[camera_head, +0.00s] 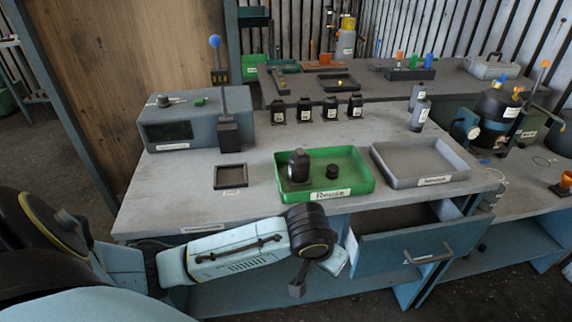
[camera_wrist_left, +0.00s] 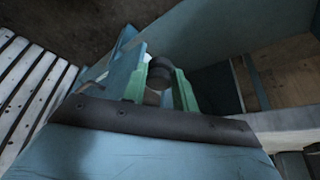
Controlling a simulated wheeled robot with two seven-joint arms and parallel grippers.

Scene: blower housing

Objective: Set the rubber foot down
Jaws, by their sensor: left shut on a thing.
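In the left wrist view my left gripper (camera_wrist_left: 160,88) has its two green fingers closed around the rubber foot (camera_wrist_left: 160,71), a dark round piece. In the head view my left arm reaches along the front of the bench, and my left gripper (camera_head: 337,262) is beside the open drawer (camera_head: 420,246), below the bench top. The held foot is hidden in the head view. My right gripper does not show.
A green tray (camera_head: 359,181) holds a black housing (camera_head: 299,166) and a small black cylinder (camera_head: 332,171). An empty grey tray (camera_head: 457,163) is to its right. A small dark square tray (camera_head: 230,176) lies left. Several black units stand behind. Bare bench top lies between them.

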